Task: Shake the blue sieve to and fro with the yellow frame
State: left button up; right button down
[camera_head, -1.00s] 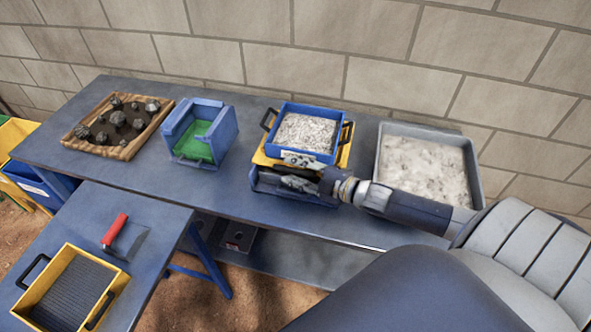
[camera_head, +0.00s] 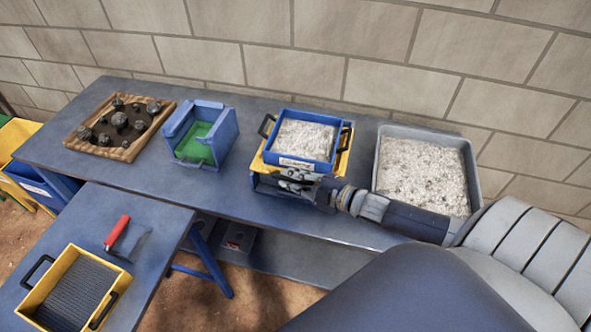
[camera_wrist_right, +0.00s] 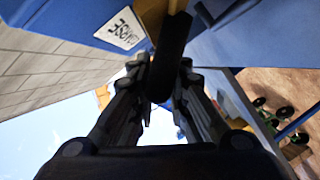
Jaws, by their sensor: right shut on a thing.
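The blue sieve (camera_head: 333,157) holds pale grey grains and sits on the yellow frame (camera_head: 344,163), which rests over a blue base (camera_head: 262,185) on the long table. The sieve has dark side handles and a white front label, which also shows in the right wrist view (camera_wrist_right: 121,29). My right gripper (camera_head: 298,178) is at the front of the frame, below the label. In the wrist view its fingers (camera_wrist_right: 160,85) are shut on a dark handle bar that joins the yellow frame. The gripper hides part of the frame and base. My left gripper is out of view.
A grey tray of pale grains (camera_head: 474,180) stands close at the right. A blue box with a green inside (camera_head: 222,132) and a wooden tray of rocks (camera_head: 126,153) are left. A brick wall runs behind. A yellow sieve (camera_head: 47,322) and red-handled trowel (camera_head: 117,232) lie on the nearer table.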

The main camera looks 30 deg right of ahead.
jog(key=shift+s+a, duration=0.25)
jog(key=shift+a, duration=0.05)
jog(key=c, duration=1.6)
grip_release()
jog(key=shift+o, duration=0.2)
jog(key=v, duration=1.2)
jog(key=shift+b+x, duration=2.65)
jog(key=shift+x, duration=3.5)
